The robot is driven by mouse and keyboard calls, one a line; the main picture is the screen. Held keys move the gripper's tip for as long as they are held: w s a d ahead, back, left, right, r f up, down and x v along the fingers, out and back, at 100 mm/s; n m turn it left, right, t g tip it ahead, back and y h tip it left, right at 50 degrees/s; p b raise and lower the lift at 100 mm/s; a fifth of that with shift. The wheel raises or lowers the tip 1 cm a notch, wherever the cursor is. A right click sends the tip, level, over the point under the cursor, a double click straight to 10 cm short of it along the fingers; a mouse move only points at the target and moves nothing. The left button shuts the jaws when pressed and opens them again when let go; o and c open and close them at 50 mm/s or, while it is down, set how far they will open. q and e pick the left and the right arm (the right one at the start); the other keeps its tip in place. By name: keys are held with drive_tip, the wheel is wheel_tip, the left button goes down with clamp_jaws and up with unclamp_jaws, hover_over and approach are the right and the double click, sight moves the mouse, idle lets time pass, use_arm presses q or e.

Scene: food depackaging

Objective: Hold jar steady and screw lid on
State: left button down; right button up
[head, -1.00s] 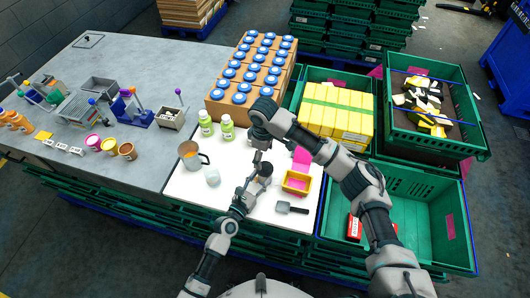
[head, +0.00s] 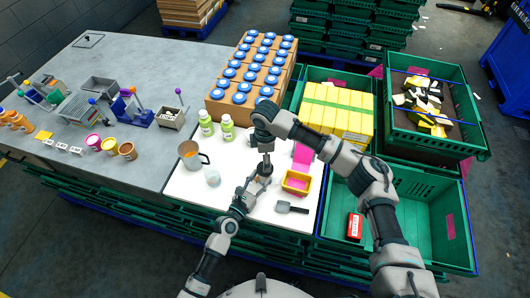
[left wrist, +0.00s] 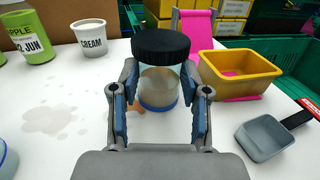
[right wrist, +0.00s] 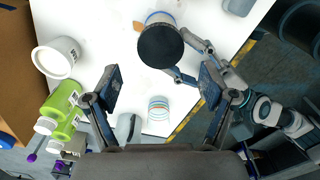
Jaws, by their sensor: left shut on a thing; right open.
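The clear jar (left wrist: 158,88) has a blue base and some brownish contents. It stands upright on the white worktop with a black lid (left wrist: 160,44) seated on its top; how tightly the lid sits cannot be told. My left gripper (left wrist: 160,112) is shut around the jar's lower body, one finger on each side. In the head view my left gripper (head: 258,184) holds the jar from the front. My right gripper (right wrist: 162,88) is open and empty. In the right wrist view the lid (right wrist: 160,46) is ahead of its fingertips, apart from them.
A yellow tray (left wrist: 240,68) and a grey scoop (left wrist: 262,138) lie right of the jar. Green crates (head: 420,205) border the worktop on the right.

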drive_tip(key=shift+f, duration=2.75)
drive_tip(key=shift+c, duration=0.2)
drive_tip(key=c, duration=1.2)
drive_tip(key=shift+o, duration=0.2)
drive_tip(key=m, duration=0.3)
drive_tip(key=o, duration=1.3)
drive_tip(key=shift+o, duration=0.2)
wheel_tip(320, 180, up, 12)
drive_tip(key=shift+w, duration=0.1)
